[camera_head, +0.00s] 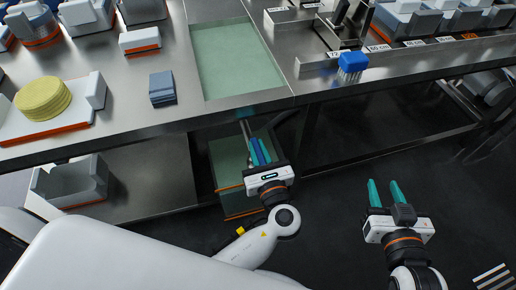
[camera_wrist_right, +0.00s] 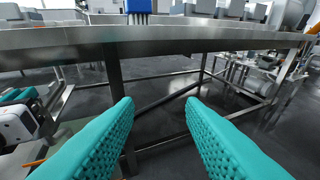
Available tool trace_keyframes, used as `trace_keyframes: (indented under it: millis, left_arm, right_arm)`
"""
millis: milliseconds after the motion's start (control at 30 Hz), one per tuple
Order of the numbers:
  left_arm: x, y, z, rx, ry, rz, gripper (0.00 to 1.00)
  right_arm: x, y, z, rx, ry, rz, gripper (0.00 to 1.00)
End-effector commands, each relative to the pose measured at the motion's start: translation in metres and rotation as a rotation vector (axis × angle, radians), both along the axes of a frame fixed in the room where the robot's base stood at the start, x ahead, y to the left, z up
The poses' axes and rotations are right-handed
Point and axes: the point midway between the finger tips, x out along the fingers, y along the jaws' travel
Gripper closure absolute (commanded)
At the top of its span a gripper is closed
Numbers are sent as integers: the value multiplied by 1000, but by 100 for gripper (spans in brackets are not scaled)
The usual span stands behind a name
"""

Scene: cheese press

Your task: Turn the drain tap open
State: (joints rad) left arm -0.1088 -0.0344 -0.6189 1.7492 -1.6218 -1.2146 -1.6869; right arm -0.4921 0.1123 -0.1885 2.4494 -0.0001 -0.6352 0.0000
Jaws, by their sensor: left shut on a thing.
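The drain tap's blue handle (camera_head: 257,151) shows between the teal fingers of my left gripper (camera_head: 258,152), below the front edge of the counter. A thin metal pipe (camera_head: 244,129) comes down just behind it, under the green-floored basin (camera_head: 237,60). My left gripper is shut on the handle; its fingers hide most of the tap body. My right gripper (camera_head: 385,192) is open and empty, apart from the counter over the dark floor. Its spread fingers also show in the right wrist view (camera_wrist_right: 160,115).
A greenish container (camera_head: 229,178) stands below the basin. A yellow cheese round (camera_head: 43,98) lies on a white board, and a grey bin (camera_head: 70,183) is on the lower shelf. The floor around my right gripper is clear.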

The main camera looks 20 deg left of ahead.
Motion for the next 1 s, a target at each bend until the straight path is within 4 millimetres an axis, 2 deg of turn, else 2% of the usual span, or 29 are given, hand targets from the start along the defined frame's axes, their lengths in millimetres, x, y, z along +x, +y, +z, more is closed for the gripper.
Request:
trace_keyframes:
  millis: [200,233,333,600,733,867,1000]
  left_arm:
    - [0,1,-1,-1,2,2,100]
    - [0,1,-1,-1,2,2,79]
    - [0,1,-1,-1,2,2,62]
    - [0,0,0,-1,1,1,62]
    - [-7,-4,0,0,2,1,62]
    - [-24,-17,1,-2,5,-1,62]
    - [-50,-34,1,-1,7,0,62]
  right_arm:
    - [0,0,0,0,-1,0,64]
    - [0,0,0,0,-1,0,64]
    - [0,0,0,0,-1,0,64]
    - [0,0,0,0,-1,0,64]
    - [-2,-1,-2,-6,25,-1,64]
    - [-12,-6,-19,-34,145,-9,64]
    - [-27,-14,-38,-70,294,-20,64]
